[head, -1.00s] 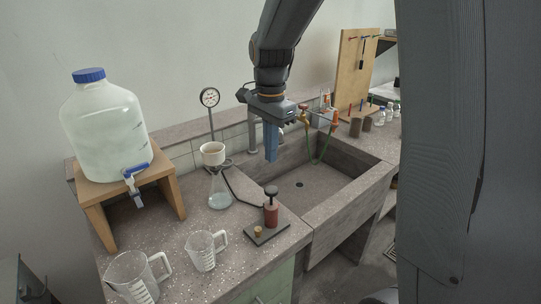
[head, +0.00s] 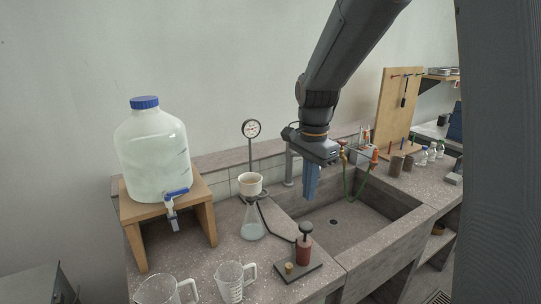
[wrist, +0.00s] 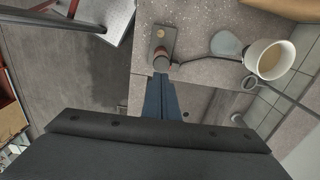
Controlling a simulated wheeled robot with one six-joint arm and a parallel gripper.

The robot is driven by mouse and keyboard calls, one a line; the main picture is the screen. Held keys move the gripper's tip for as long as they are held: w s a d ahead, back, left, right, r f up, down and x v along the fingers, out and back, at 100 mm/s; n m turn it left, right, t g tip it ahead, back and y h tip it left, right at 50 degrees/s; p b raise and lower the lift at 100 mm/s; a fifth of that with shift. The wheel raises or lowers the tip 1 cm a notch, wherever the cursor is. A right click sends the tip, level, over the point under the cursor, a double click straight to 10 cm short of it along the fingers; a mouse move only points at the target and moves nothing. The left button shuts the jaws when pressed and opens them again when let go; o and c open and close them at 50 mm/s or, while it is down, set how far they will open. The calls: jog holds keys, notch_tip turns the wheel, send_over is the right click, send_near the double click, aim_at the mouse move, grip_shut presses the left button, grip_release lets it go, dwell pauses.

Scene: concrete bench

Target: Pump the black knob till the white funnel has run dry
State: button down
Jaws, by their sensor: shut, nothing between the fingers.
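The black knob (head: 306,228) tops a dark red pump (head: 304,250) on a flat base plate at the bench's front, left of the sink. My gripper (head: 309,196) is shut and empty, pointing down, and appears above the knob in the head view. In the wrist view my gripper (wrist: 162,79) overlaps the near side of the pump (wrist: 161,54); I see no clear contact. The white funnel (head: 250,185) sits upright on a glass flask (head: 252,222) behind the pump. In the wrist view the funnel (wrist: 269,60) shows a tan surface inside; whether that is liquid is unclear.
A round gauge (head: 251,129) stands behind the funnel. A large jug (head: 152,150) with a blue tap rests on a wooden stand (head: 207,205) at left. Two measuring jugs, one a beaker (head: 231,281), are at the front left. The sink (head: 365,230) lies right of the pump.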

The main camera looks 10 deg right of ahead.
jog(key=s+f+n+b, duration=0.1)
jog(key=s+f+n, duration=0.4)
jog(key=s+n, duration=0.1)
jog(key=s+f+n+t+b, duration=0.1)
jog(key=s+f+n, duration=0.4)
jog(key=s+n, duration=0.2)
jog(key=shift+s+d, duration=0.2)
jog(key=shift+s, duration=1)
